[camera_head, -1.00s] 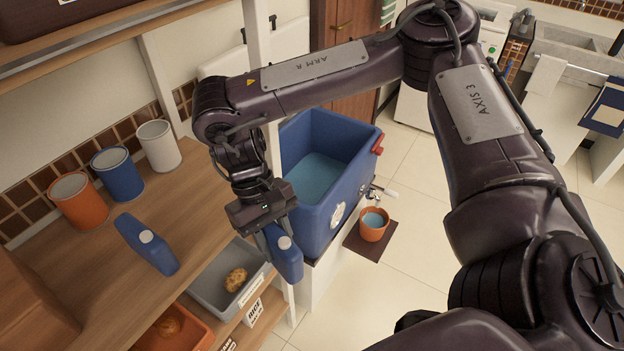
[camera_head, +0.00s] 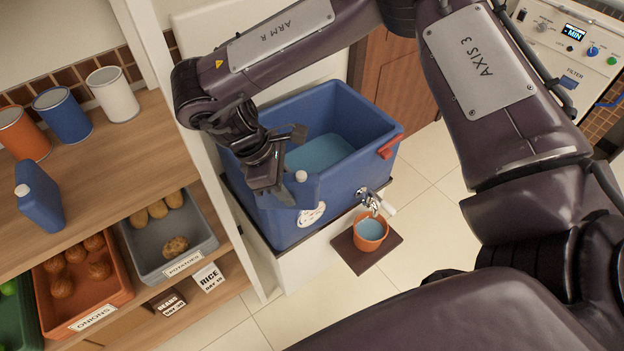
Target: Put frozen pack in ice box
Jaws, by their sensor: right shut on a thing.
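My right gripper (camera_head: 283,178) is shut on a blue frozen pack (camera_head: 304,188) with a white cap. It holds the pack in front of the near wall of the ice box, with the fingers partly hidden behind the wrist and pack. The ice box (camera_head: 352,178) is a large open blue tub with red handles, a tap on its front and blue water or lining inside. A second blue frozen pack (camera_head: 40,196) with a white cap stands on the wooden shelf at the left. My left gripper is not in view.
An orange cup (camera_head: 370,240) of water stands on a dark mat (camera_head: 385,258) below the tap. A white shelf post (camera_head: 170,90) stands between shelf and ice box. Cans, a grey potato bin (camera_head: 140,272) and an orange onion bin (camera_head: 112,312) fill the left.

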